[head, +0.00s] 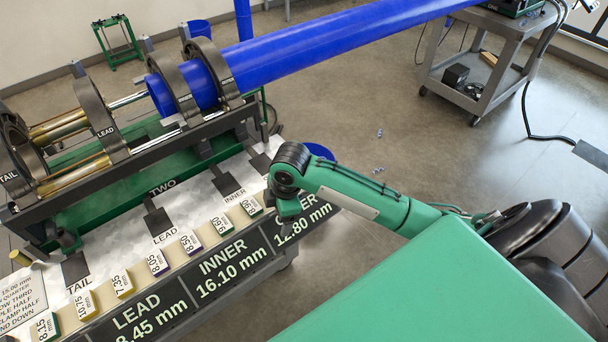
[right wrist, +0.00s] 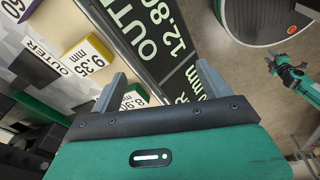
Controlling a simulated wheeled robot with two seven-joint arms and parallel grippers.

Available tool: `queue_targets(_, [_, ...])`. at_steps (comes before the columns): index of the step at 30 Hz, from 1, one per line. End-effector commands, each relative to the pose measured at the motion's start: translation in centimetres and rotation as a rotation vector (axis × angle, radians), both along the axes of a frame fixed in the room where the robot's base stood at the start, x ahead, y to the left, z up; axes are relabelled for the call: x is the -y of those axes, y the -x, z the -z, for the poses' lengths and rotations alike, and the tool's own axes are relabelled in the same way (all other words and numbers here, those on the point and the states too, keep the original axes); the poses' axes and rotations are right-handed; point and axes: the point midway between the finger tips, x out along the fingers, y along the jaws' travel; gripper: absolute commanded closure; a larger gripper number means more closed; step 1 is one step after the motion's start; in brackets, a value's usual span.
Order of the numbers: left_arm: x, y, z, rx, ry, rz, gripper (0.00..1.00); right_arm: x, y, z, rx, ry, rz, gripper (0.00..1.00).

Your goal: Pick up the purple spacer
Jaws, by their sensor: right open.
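In the head view a row of small number-labelled spacers stands along the front ledge. The one marked 8.50 (head: 190,243) has purple sides; the one beside it marked 8.05 (head: 157,262) also looks dark purple. My right gripper (head: 288,212) is at the right end of the row, well to the right of both. In the right wrist view its two grey fingers are spread and empty (right wrist: 160,85). A green spacer marked 8.90 (right wrist: 133,97) shows near one finger, and a yellow one marked 9.35 (right wrist: 84,58) lies farther off. My left gripper is out of view.
A dark size panel (head: 215,278) runs along the front of the bench. Behind the spacers stands a clamp rig (head: 125,140) holding a long blue pipe (head: 330,48). A grey cart (head: 480,75) stands far right. The floor between is mostly clear.

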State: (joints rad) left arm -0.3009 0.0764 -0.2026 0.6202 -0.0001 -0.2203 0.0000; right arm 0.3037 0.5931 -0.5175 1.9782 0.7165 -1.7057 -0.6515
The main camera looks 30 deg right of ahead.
Motion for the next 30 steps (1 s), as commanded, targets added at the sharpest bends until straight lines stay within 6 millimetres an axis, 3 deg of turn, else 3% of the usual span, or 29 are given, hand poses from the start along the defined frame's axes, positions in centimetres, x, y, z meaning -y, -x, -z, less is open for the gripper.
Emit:
queue_targets(9, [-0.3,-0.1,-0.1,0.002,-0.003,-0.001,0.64,7.7,-6.2,-7.1,-0.059,0.120,-0.218,0.20])
queue_targets(15, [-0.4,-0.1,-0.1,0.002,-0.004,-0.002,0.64,11.7,-8.1,-11.1,-0.094,0.145,-0.287,0.20])
queue_targets(18, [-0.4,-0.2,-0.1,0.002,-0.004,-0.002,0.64,12.7,-8.4,-12.2,-0.103,0.147,-0.304,0.20])
queue_targets(23, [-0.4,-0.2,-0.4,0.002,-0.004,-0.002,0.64,13.2,-8.5,-11.7,-0.112,0.146,-0.314,0.20])
queue_targets(30, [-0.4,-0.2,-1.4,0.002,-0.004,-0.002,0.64,13.2,-8.5,-7.0,-0.114,0.144,-0.313,0.20])
